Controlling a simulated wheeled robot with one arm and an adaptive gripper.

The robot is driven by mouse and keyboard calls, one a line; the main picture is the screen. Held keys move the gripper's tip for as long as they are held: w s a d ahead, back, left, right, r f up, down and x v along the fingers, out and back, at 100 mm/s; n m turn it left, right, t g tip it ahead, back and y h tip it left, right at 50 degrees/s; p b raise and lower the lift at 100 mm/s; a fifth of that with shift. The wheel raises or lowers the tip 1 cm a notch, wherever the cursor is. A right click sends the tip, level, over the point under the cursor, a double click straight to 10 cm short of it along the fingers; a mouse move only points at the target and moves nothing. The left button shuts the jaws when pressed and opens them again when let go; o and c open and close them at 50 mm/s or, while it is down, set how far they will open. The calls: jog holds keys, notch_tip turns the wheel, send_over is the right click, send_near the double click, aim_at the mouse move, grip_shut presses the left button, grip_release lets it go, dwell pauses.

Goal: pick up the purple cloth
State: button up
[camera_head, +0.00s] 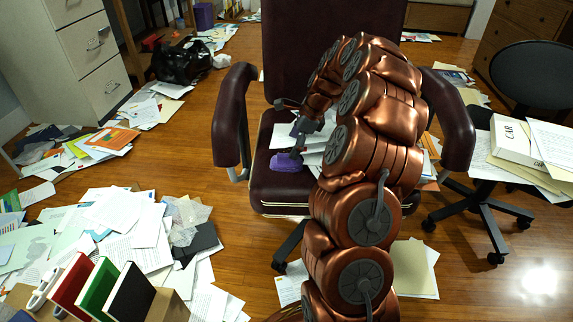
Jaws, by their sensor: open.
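A small purple cloth (286,163) lies on the seat of the dark maroon office chair (277,190), in the middle of the view. My gripper (287,130) is over the seat, just above the cloth. Its fingers are spread and it looks empty. One finger reaches down close to the cloth; I cannot tell whether it touches. My copper-coloured arm comes from the bottom and hides the right part of the seat and part of the chair back.
White papers lie on the seat beside the cloth. The chair's armrests (232,115) rise on both sides. Papers cover the floor at left, with upright binders (98,292) in front. A black chair (540,75) stands right, and a white cabinet (87,55) stands back left.

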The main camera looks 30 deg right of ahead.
aim_at(288, 154)
jog(key=shift+b+x, duration=1.4)
jog(key=shift+x, duration=1.35)
jog(key=shift+s, duration=0.1)
jog(key=c, duration=1.2)
jog(key=shift+r, duration=0.15)
notch_tip(288, 154, up, 10)
jog(key=p, duration=0.4)
